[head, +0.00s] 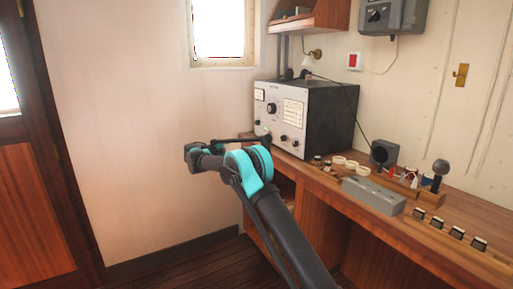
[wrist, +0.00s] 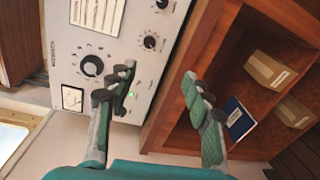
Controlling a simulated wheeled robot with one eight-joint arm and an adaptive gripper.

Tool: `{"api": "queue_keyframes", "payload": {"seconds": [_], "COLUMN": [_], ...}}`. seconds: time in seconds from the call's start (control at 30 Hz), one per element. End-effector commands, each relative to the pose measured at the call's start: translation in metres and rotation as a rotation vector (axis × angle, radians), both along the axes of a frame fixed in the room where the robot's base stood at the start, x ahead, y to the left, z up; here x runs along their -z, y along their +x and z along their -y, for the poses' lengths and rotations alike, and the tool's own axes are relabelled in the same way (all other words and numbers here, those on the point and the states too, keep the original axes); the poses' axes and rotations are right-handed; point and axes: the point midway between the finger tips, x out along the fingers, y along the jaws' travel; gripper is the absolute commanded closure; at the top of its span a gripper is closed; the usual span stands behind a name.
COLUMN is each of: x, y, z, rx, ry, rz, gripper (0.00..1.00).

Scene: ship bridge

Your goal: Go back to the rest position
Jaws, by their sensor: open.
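My arm, black with teal joints, reaches forward over the left end of the wooden desk (head: 400,215) in the head view. My gripper (wrist: 160,90) is open in the wrist view, with its two green-padded fingers spread apart and nothing between them. Its fingers are hard to make out in the head view. In the wrist view the grey radio unit (wrist: 75,35) with knobs lies beyond the left finger. The same radio unit (head: 290,105) stands on the desk in the head view, just behind my arm's end.
An open shelf (wrist: 190,130) under the desk holds cardboard boxes (wrist: 270,70) and a blue book (wrist: 238,118). A grey box (head: 372,195), white rings (head: 350,165) and several small items stand on the desk. A wooden door (head: 35,200) is at left. Floor (head: 215,265) shows between.

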Motion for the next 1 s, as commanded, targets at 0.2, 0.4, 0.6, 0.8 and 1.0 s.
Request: {"api": "queue_keyframes", "payload": {"seconds": [0.2,0.4,0.6,0.8,1.0], "x": [-0.001,0.001,0.012,0.029,0.051], "y": [-0.009,-0.030,-0.077,-0.142,-0.220], "z": [0.038,0.090,0.157,0.211,0.251], "rx": [0.012,0.029,0.054,0.081,0.112], "ry": [0.077,0.193,0.373,0.562,0.756], "rz": [-0.038,-0.084,-0.135,-0.166,-0.175], "gripper": [0.49,0.49,0.49,0.49,0.49]}}
